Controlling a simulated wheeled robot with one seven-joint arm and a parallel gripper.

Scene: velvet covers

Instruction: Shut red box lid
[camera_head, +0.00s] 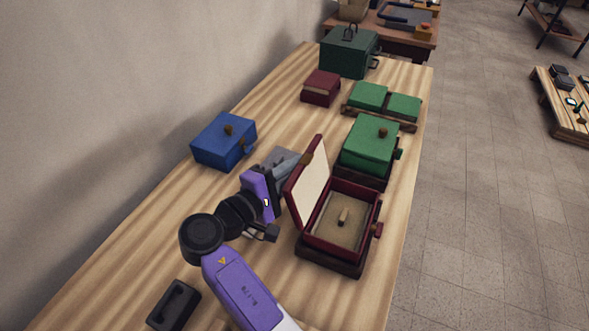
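The red box (343,232) stands on the right part of the wooden table, with a cream lining and a small tan peg-like piece inside.
A green box (369,144) stands right behind the red box. A blue box (224,141) is at left, by the wall. A dark red box (320,88), a low green double box (385,101) and a dark green case (348,54) stand farther back. A black block (174,305) lies front left.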

